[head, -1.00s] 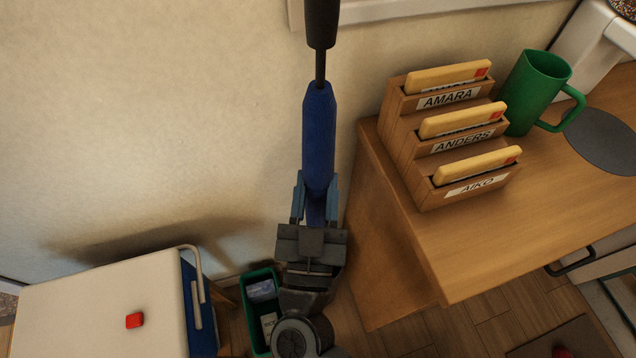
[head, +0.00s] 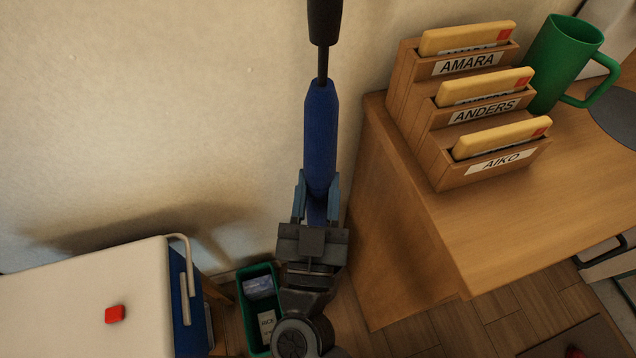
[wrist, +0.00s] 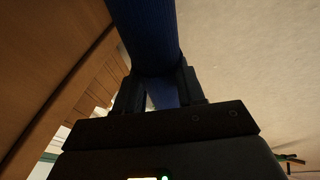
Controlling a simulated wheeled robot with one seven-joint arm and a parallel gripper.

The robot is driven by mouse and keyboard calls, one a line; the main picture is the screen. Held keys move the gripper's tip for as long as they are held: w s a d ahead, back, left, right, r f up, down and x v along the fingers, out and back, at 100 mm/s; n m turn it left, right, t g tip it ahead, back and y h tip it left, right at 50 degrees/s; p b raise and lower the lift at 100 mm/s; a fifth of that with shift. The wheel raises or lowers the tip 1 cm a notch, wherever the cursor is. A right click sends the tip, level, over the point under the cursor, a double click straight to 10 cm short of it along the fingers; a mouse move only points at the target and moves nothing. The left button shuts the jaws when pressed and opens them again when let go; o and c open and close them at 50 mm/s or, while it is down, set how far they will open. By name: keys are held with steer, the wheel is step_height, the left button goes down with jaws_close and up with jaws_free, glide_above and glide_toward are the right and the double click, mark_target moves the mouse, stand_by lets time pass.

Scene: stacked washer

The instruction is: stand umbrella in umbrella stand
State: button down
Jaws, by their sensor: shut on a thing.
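A furled blue umbrella (head: 320,135) with a dark shaft and black handle (head: 325,20) stands roughly upright in the head view, handle at the top. My gripper (head: 317,200) is shut on its blue canopy near the lower part, and the umbrella is held up in front of the wall. In the wrist view the blue canopy (wrist: 145,35) runs between the two fingers. The umbrella's lower end is hidden behind my gripper and arm. I cannot make out an umbrella stand in these views.
A wooden cabinet (head: 400,240) at right bears a letter rack (head: 422,130) with yellow envelopes and a green mug (head: 560,65). A white-topped unit (head: 70,300) with a red block (head: 115,314) is at lower left. A green bin (head: 246,318) holding packets stands on the floor between them.

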step_height(320, 180, down, 23)
steer(key=b, duration=1.5)
steer(key=shift+f+b, duration=0.15)
steer(key=shift+b, duration=0.15)
stand_by(0.6)
steer(key=c, duration=0.6)
jaws_free()
steer(key=v, duration=0.7)
steer(key=shift+s+f+p, duration=0.2)
steer(key=shift+s+p, duration=0.2)
stand_by(0.5)
